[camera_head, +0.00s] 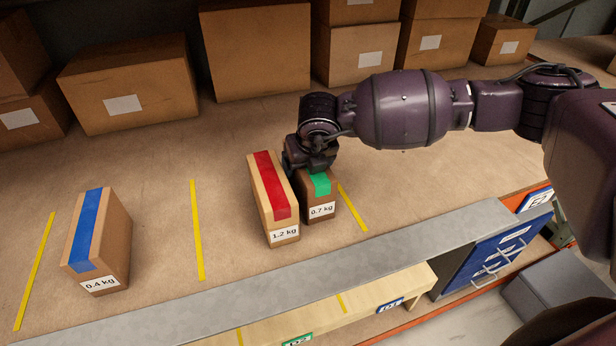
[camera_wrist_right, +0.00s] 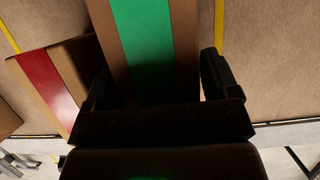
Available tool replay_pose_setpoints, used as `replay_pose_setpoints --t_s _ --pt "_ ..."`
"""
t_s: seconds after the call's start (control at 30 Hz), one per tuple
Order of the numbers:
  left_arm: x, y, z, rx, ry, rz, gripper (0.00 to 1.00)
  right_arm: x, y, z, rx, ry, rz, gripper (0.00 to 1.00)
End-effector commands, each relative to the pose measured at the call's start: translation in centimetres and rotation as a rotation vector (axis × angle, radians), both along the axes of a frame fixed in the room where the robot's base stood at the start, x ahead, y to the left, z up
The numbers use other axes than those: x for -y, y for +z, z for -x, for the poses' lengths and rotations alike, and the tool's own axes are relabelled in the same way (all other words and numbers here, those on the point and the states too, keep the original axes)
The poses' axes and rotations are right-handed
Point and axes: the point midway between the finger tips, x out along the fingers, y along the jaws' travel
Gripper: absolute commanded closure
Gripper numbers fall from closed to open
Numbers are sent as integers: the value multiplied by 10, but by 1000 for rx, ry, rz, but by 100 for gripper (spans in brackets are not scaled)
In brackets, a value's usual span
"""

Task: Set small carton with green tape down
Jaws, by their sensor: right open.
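The small carton with green tape (camera_head: 320,205), labelled 0.7 kg, stands upright on the shelf board, right beside the red-taped carton (camera_head: 273,200) labelled 1.2 kg. My right gripper (camera_head: 310,167) is at the top rear of the green-taped carton. The right wrist view shows the green tape (camera_wrist_right: 145,45) between my two open fingers, with a gap at the right finger. The red-taped carton also shows at the left of that view (camera_wrist_right: 48,85). My left gripper is out of view.
A blue-taped carton (camera_head: 98,240) labelled 0.4 kg stands at the left. Yellow lines (camera_head: 196,230) mark the board into bays. Large brown boxes (camera_head: 130,85) line the back. A grey metal edge (camera_head: 260,285) runs along the front. The board between the blue-taped and red-taped cartons is clear.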

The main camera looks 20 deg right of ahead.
Motion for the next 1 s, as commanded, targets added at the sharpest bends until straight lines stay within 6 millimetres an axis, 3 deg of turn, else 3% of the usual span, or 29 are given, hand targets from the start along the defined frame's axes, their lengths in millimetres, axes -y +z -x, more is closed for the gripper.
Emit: replay_pose_setpoints --t_s 0.43,0.9,1.0 --pt "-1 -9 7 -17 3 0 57 0 -5 0 -2 0 0 19" --pt "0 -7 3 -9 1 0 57 0 -3 -1 3 0 -1 88" --pt "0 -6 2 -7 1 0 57 0 -3 -1 3 0 -1 88"
